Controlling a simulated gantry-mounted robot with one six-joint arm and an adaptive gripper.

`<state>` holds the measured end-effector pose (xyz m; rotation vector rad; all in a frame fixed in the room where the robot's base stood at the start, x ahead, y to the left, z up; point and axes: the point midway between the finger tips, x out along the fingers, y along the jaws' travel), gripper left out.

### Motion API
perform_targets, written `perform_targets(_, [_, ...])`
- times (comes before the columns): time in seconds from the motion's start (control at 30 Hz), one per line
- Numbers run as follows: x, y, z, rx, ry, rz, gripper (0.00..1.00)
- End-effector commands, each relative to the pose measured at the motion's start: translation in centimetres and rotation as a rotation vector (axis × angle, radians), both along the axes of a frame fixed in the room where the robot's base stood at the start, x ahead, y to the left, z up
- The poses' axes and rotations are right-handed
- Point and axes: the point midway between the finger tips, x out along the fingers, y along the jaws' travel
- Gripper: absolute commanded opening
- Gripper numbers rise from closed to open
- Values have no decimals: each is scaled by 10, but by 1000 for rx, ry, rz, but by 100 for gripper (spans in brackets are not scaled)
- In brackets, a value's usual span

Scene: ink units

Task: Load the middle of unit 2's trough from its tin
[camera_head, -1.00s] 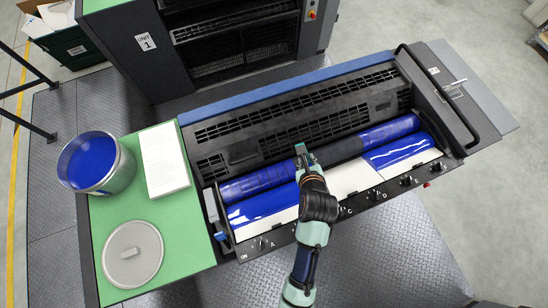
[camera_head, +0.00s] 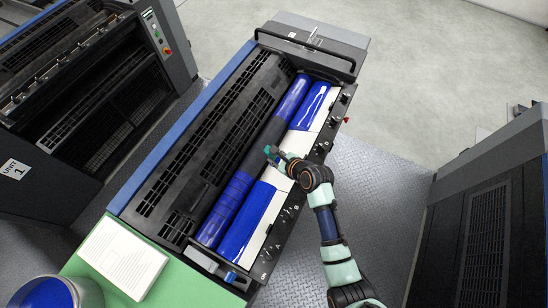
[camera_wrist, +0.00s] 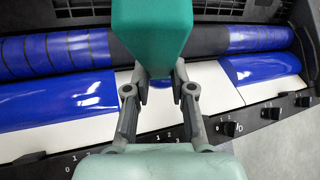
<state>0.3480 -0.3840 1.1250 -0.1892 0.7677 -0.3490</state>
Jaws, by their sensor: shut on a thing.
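Unit 2's trough (camera_head: 301,145) runs beneath the dark roller (camera_head: 250,158). Glossy blue ink (camera_head: 245,222) covers its near part and more blue ink (camera_head: 309,105) lies at its far end. Between them the middle is white and looks bare, partly hidden by my gripper (camera_head: 281,162). The gripper is shut on a teal tool (camera_wrist: 152,35) over this middle stretch. A small blue patch shows below the tool in the wrist view; I cannot tell whether it is ink on the tool. The ink tin (camera_head: 42,294), with blue ink inside, is cut off at the lower left.
A white paper stack (camera_head: 124,257) lies on the green shelf (camera_head: 178,268) beside the tin. A row of control knobs (camera_head: 326,147) lines the trough's front edge.

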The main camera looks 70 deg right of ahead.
Motion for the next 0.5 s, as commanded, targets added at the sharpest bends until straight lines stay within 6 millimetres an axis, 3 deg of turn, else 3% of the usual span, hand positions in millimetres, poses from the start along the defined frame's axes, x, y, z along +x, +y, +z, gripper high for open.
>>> perform_targets(0.03, [0, 0, -16, 0, 0, 0, 0])
perform_targets(0.5, [0, -8, -80, 0, 0, 0, 0])
